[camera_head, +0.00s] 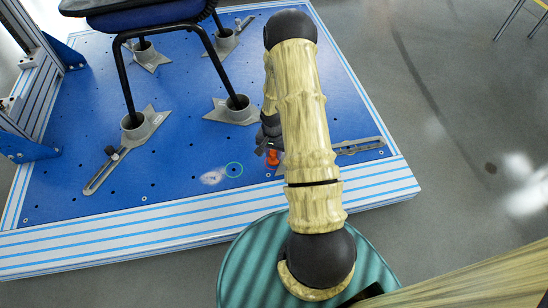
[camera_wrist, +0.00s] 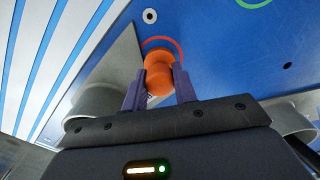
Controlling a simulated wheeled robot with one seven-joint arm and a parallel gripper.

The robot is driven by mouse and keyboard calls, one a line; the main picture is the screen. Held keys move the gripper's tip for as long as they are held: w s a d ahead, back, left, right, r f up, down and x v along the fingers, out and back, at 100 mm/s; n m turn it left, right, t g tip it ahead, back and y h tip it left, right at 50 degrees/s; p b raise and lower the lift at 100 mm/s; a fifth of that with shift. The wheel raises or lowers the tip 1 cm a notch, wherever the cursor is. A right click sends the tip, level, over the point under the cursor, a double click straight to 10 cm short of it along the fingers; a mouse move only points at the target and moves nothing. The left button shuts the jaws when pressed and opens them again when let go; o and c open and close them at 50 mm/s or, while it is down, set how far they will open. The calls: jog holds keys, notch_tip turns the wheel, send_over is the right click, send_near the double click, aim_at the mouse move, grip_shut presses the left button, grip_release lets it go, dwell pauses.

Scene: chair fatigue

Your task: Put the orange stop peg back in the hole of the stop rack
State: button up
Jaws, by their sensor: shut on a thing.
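The orange stop peg (camera_head: 273,157) is just below my gripper (camera_head: 270,140) in the head view, near the front right of the blue plate. In the wrist view, the orange peg (camera_wrist: 158,70) sits between the two purple fingers of my gripper (camera_wrist: 159,88), which is shut on it. A red-orange ring (camera_wrist: 178,45) is marked on the plate just beyond the peg. I cannot tell whether the peg's lower end is in a hole or above the plate.
The blue plate (camera_head: 185,155) has several small holes and a striped front edge. Grey foot clamps (camera_head: 232,110) hold the black chair legs. A slotted grey bar (camera_head: 358,146) lies right of my arm. The plate around the green ring is clear.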

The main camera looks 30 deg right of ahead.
jog(key=shift+r+p, duration=0.95)
jog(key=shift+r, duration=0.05)
jog(key=shift+r+p, duration=0.45)
jog(key=shift+r+p, duration=0.3)
jog(key=shift+r+p, duration=2)
jog(key=shift+p, duration=0.1)
jog(key=shift+a+r+p, duration=0.1)
jog(key=shift+r+p, duration=0.25)
jog(key=shift+p, duration=0.05)
jog(key=a+r+n+p, duration=0.3)
jog(key=a+r+p, duration=0.1)
jog(key=r+p, duration=0.9)
jog(key=s+a+r+n+p, duration=0.1)
jog(key=a+r+n+p, duration=0.2)
jog(key=r+p, duration=1)
jog(key=s+a+r+n+p, duration=0.1)
jog(key=a+r+n+p, duration=0.2)
jog(key=r+p, duration=1)
jog(key=a+p, duration=0.3)
jog(key=p, duration=0.9)
jog(key=shift+a+r, duration=0.2)
jog(key=shift+r, duration=0.05)
